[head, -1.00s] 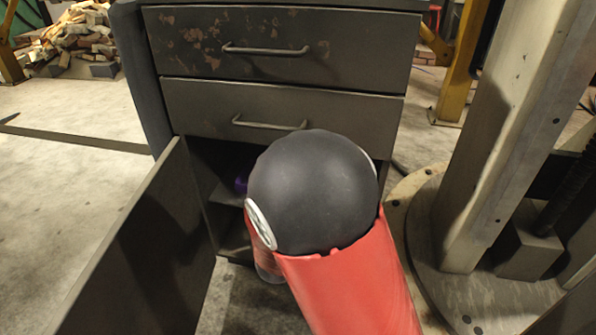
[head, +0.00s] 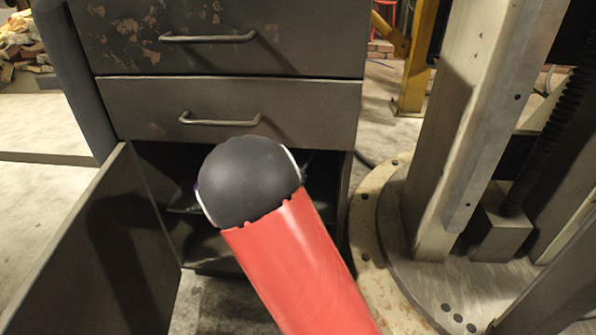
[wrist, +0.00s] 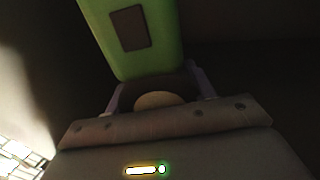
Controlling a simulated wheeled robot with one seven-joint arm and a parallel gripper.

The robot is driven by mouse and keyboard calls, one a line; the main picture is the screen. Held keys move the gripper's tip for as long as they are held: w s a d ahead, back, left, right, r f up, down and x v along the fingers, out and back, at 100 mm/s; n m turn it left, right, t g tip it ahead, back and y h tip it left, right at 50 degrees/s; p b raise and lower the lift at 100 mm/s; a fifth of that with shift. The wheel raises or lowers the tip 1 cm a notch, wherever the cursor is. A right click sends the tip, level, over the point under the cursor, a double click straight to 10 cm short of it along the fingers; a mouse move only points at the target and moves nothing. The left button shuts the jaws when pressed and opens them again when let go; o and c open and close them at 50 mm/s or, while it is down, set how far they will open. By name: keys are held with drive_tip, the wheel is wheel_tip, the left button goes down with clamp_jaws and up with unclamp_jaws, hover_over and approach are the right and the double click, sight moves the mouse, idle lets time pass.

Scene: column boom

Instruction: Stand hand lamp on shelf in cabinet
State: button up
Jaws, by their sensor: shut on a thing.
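The hand lamp (wrist: 167,45) is a green body with a dark rectangular patch, seen in the wrist view. My gripper (wrist: 157,88) is shut on it, and the lamp extends toward the top of that view. The dark grey cabinet (head: 230,95) stands ahead in the head view, its lower compartment open. The shelf (head: 183,208) shows as a strip inside that compartment, left of my arm. In the head view my red and black arm reaches toward the opening and hides my gripper, the lamp and much of the shelf. I cannot tell whether the lamp touches the shelf.
The cabinet door (head: 90,250) stands open on the left. Closed drawers with bar handles (head: 220,119) are above the opening. A column on a round base (head: 440,260) stands close to the right. Bare floor (head: 50,125) lies left of the cabinet.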

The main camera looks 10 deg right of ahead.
wheel_tip(320, 180, down, 7)
drive_tip(key=w+b, duration=0.2)
drive_tip(key=shift+d, duration=0.35)
drive_tip(key=shift+f, duration=0.1)
drive_tip(key=o, duration=1.1)
